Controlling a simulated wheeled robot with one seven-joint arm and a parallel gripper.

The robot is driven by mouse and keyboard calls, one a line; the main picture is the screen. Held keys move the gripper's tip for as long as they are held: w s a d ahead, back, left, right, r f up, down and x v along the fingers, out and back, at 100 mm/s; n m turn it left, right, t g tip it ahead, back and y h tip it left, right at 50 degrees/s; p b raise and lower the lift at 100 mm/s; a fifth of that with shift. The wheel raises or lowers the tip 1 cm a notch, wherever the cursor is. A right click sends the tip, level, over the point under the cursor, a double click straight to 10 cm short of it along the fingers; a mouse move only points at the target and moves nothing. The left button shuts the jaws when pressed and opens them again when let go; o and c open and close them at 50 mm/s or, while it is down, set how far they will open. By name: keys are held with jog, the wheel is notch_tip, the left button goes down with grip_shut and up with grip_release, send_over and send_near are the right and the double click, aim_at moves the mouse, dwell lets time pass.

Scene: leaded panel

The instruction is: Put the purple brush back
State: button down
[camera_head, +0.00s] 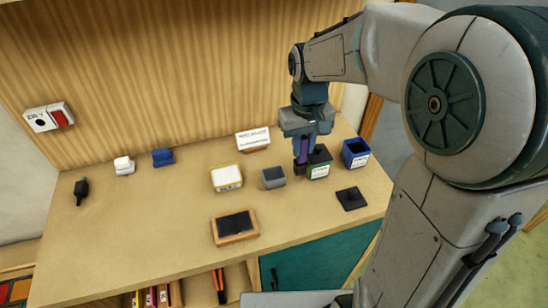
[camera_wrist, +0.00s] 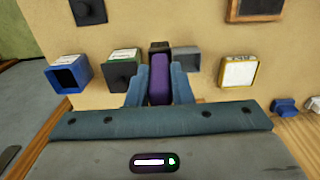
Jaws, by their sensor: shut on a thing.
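My gripper (camera_head: 303,134) is over the back right part of the worktop, pointing down. It is shut on the purple brush (camera_head: 302,150), which hangs roughly upright between the fingers. In the wrist view the purple handle (camera_wrist: 159,80) shows between the two blue-grey fingers. A dark part shows at the brush's far end; I cannot tell whether it touches anything. A grey box (camera_head: 273,177) stands to the left in the head view.
A blue open box (camera_head: 355,153) stands right, with a black lid-like piece (camera_head: 351,198) in front. A yellow-edged box (camera_head: 226,178), a white card on a stand (camera_head: 253,139) and a wood-framed dark pad (camera_head: 235,226) stand left.

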jog(key=w+a+f+p, duration=0.2)
jog(key=w+a+f, duration=0.2)
jog(key=a+f, duration=0.2)
jog(key=shift+w+a+f+p, duration=0.2)
jog(key=shift+a+f+p, duration=0.15)
jog(key=shift+f, duration=1.05)
jog(key=shift+f, duration=0.25)
jog(key=c, duration=1.3)
grip_release()
jog(key=shift+r, duration=0.1)
